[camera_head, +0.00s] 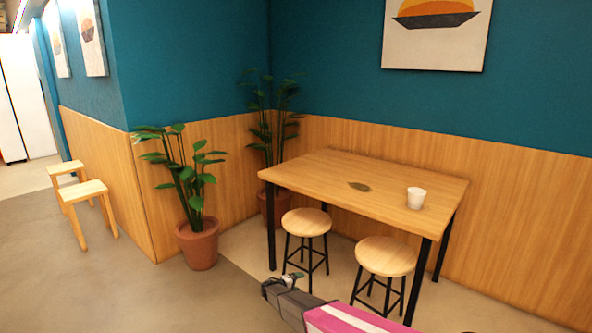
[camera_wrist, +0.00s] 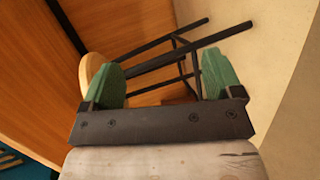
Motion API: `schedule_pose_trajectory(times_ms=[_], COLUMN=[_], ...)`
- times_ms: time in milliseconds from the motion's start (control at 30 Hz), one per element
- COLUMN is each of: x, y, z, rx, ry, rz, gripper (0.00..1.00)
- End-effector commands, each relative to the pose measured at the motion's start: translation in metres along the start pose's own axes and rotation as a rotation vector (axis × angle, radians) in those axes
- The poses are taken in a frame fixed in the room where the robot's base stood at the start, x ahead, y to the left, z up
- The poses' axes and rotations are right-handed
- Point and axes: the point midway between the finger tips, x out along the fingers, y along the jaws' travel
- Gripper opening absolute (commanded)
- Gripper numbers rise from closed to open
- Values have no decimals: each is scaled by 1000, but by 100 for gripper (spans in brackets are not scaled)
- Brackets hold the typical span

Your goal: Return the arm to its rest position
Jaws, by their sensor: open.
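My gripper (camera_wrist: 162,82) shows in the wrist view with its two green fingers spread apart and nothing between them. Beyond the fingers are the black legs of a stool (camera_wrist: 190,45) and part of its round wooden seat (camera_wrist: 92,72). In the head view my arm (camera_head: 335,318) reaches in from the bottom edge. The gripper end (camera_head: 292,280) is small there, in front of the table and close to the stools in the picture.
A wooden table (camera_head: 330,175) with black legs bears a white cup (camera_head: 416,198) and a dark flat item (camera_head: 359,187). Two round stools (camera_head: 306,222) (camera_head: 386,256) stand before it. Potted plants (camera_head: 198,245) (camera_head: 268,205) stand left. Floor is clear at front left.

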Motion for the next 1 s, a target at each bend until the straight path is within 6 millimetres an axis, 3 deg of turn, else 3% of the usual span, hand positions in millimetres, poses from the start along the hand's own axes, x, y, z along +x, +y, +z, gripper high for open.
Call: schedule_pose_trajectory(times_ms=[33,167,300,467,600,800,1000], x=[2,7,-2,-30,-67,-116,-136], y=[29,84,136,190,231,272,287], z=[32,102,178,262,325,380,394], rx=[19,65,130,224,321,444,499], ry=[-49,-180,-303,-400,-436,-422,-400], rz=[-46,-207,-410,-665,-890,-1139,-1240], gripper=[85,85,85,85,85,85,85])
